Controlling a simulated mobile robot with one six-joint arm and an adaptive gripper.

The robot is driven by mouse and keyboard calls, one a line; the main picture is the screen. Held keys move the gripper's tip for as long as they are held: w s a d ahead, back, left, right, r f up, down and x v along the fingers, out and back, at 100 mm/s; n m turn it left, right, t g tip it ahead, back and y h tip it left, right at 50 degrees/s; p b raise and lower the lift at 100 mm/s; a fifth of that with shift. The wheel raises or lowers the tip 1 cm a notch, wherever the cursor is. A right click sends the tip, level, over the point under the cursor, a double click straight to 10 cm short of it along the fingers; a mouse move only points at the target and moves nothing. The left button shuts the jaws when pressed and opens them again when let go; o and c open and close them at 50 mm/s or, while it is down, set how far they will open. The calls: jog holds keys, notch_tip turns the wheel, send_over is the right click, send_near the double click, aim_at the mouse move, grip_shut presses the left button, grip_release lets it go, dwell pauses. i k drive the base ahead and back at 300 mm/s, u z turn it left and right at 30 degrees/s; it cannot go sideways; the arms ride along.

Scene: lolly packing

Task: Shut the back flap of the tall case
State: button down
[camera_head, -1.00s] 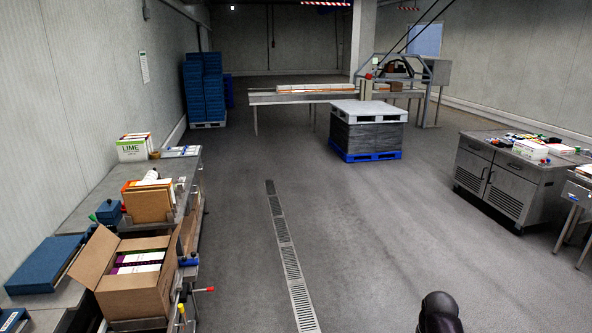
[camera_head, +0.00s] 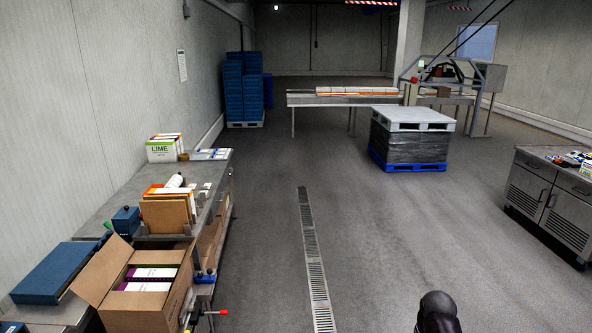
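An open brown cardboard case (camera_head: 138,321) stands at the lower left, on the near end of the workbench; I take it to be the tall case. White and purple boxes (camera_head: 148,273) stand inside it. Its left flap (camera_head: 100,268) is raised and leans outward to the left. A cardboard panel (camera_head: 160,257) stands up at the far side, behind the boxes; it looks like the back flap, upright and not folded over them. My gripper is not in view; only a dark rounded part of my own arm shows at the bottom edge, right of centre.
A steel bench (camera_head: 120,188) runs along the left wall. Blue case (camera_head: 60,272), brown carton (camera_head: 165,216) and lime box (camera_head: 165,150) sit on it. A clamp with a red handle (camera_head: 217,312) sticks out at the right.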

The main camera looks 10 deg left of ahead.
aim_at(92, 285)
jog(key=u, duration=0.35)
jog(key=i, duration=1.5)
jog(key=u, duration=0.7)
jog(key=i, duration=0.75)
jog(key=u, duration=0.7)
jog(key=i, duration=0.55)
jog(key=u, duration=0.8)
jog(key=i, duration=0.7)
jog(key=u, duration=0.4)
